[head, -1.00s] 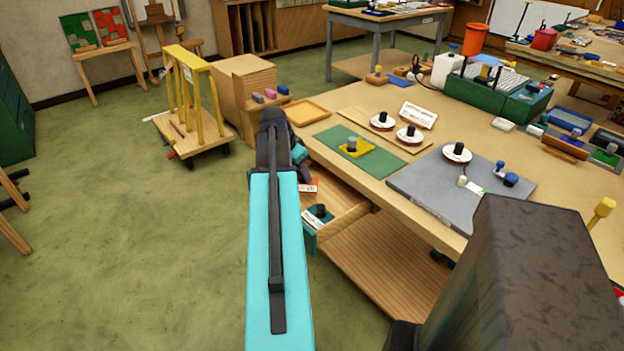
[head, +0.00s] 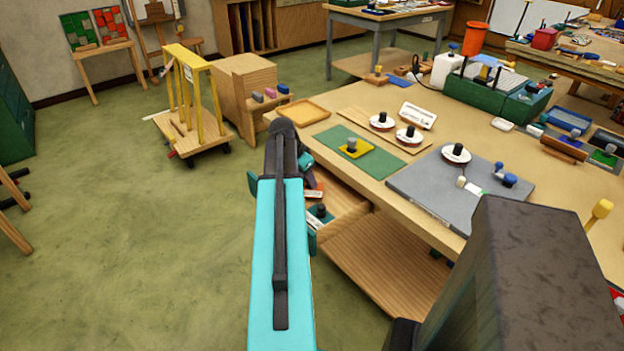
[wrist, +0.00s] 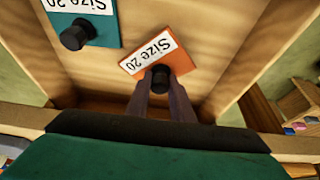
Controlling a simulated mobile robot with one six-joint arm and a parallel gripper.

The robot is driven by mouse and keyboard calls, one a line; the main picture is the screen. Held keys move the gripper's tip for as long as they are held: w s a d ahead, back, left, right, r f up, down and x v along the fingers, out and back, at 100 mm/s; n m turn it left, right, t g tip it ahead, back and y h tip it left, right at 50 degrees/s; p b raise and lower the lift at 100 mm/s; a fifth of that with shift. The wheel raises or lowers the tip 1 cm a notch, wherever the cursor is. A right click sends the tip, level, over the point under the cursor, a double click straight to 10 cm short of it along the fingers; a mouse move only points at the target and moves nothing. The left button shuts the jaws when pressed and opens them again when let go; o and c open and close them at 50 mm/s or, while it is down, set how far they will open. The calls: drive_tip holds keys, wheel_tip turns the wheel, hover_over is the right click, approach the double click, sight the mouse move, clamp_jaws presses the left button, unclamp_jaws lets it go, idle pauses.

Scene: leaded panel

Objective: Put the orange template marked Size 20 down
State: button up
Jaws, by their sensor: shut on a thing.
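The orange template (wrist: 183,58) has a white Size 20 label and a black knob. In the wrist view my gripper (wrist: 161,82) is shut on that knob, with one finger on each side. The template is inside an open wooden drawer (wrist: 212,20), turned slightly askew. I cannot tell whether it touches the drawer floor. A teal template (wrist: 102,36), also labelled Size 20 with a black knob, lies to its left. In the head view the orange template (head: 319,188) is partly hidden by my arm, and the teal one (head: 313,222) shows nearer.
The workbench (head: 375,185) carries a green mat (head: 385,162) with a yellow template (head: 357,152), and a grey board (head: 430,200). A cart with yellow posts (head: 190,140) stands left on open floor.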

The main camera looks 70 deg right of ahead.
drive_tip(key=shift+s+d+r, duration=0.15)
drive_tip(key=shift+s+d, duration=0.25)
drive_tip(key=shift+d, duration=0.35)
drive_tip(key=shift+f+p, duration=0.35)
drive_tip(key=shift+f, duration=0.4)
drive_tip(key=shift+f, duration=0.15)
drive_tip(key=o, duration=1)
drive_tip(key=shift+b+v, duration=0.75)
drive_tip(key=shift+v, duration=5.4)
